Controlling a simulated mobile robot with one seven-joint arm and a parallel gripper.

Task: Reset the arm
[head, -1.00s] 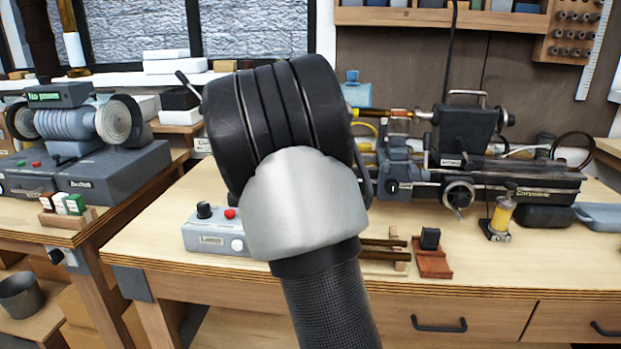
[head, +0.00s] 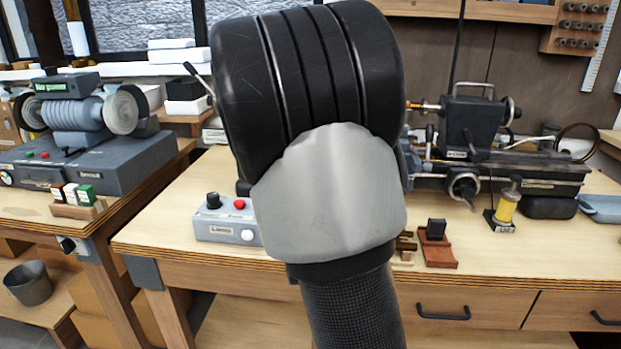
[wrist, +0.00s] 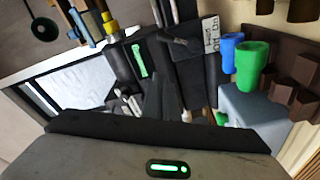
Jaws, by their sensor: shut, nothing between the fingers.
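My own arm, with a black ribbed joint and a pale grey cover, fills the middle of the head view and hides part of the bench. My gripper is not visible in the head view. In the wrist view, the grey body with a green light lies along the bottom edge, and dark finger shapes of my gripper (wrist: 163,80) rise from it. The fingers look shut and empty, though they are hard to separate from the dark items behind.
A small lathe (head: 520,170) stands on the wooden bench (head: 170,235) at right. A grey control box (head: 226,222) and a reddish stand (head: 438,252) sit near its front. The wrist view shows blue (wrist: 229,50) and green (wrist: 252,65) cylinders.

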